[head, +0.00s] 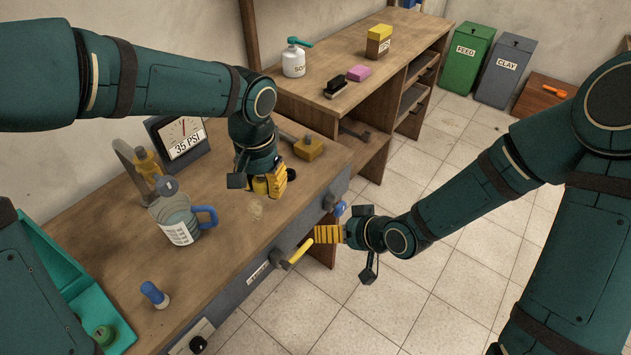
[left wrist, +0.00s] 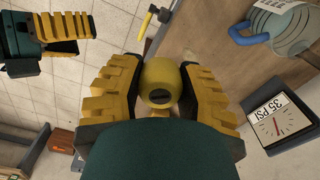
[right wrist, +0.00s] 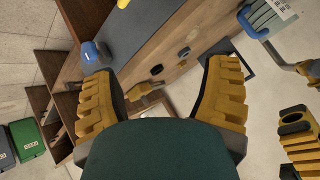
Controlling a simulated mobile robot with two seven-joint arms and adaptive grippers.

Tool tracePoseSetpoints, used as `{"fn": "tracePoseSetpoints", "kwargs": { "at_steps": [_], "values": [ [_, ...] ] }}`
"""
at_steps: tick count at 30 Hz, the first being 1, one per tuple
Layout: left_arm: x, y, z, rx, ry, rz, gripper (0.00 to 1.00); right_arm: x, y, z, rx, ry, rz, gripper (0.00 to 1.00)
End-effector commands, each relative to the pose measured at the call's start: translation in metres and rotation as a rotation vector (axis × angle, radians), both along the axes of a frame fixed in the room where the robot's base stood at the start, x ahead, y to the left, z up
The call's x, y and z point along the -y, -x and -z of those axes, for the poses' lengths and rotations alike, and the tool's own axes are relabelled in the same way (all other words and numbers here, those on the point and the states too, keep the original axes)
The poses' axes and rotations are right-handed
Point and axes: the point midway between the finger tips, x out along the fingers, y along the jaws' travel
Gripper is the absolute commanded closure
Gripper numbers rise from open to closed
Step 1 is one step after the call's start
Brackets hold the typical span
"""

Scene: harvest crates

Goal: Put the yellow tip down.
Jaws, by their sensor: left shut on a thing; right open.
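The yellow tip (left wrist: 160,83) is a rounded yellow piece with a dark hole in its end, held between the two fingers in the left wrist view. My left gripper (head: 271,182) is shut on it over the wooden bench (head: 235,250), right of the jug. In the head view the tip (head: 260,185) is mostly hidden by the fingers. I cannot tell whether it touches the bench top. My right gripper (head: 328,234) is open and empty, off the bench's front edge; its spread fingers also show in the right wrist view (right wrist: 162,95).
A measuring jug (head: 178,222) with a blue handle and a 35 PSI gauge (head: 182,137) stand on the bench. A brass-coloured fitting (head: 308,148) lies behind my left gripper. A yellow-handled valve (head: 300,251) sticks out of the front. Bench between jug and edge is clear.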

Motion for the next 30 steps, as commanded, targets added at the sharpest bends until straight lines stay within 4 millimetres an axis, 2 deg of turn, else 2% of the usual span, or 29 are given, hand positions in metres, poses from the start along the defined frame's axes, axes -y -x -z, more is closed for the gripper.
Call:
{"fn": "tracePoseSetpoints", "kwargs": {
  "at_steps": [1,6,9,13,17,21,26,30],
  "values": [
    [0.0,0.0,0.0,0.0,0.0,0.0,0.87,-0.003,-0.006,-0.025,0.079,-0.011,-0.042,0.25],
    [0.0,0.0,0.0,0.0,0.0,0.0,0.87,-0.02,-0.009,-0.097,0.311,-0.029,-0.211,0.25],
    [0.0,0.0,0.0,0.0,0.0,0.001,0.87,-0.028,-0.002,-0.132,0.428,-0.022,-0.313,0.25],
    [0.0,0.0,0.0,0.0,0.0,0.001,0.87,-0.037,0.011,-0.165,0.54,-0.002,-0.428,0.25],
    [0.0,0.0,0.0,0.0,0.0,0.001,0.87,-0.042,0.022,-0.184,0.608,0.018,-0.507,0.25],
    [0.0,0.0,0.0,0.0,0.0,0.001,0.87,-0.045,0.027,-0.191,0.637,0.029,-0.547,0.25],
    [0.0,0.0,0.0,0.0,0.0,0.001,0.87,-0.056,0.024,-0.188,0.64,0.027,-0.555,0.25],
    [0.0,0.0,0.0,0.0,0.0,0.001,0.87,-0.073,0.015,-0.179,0.636,0.027,-0.557,0.25]
  ]
}}
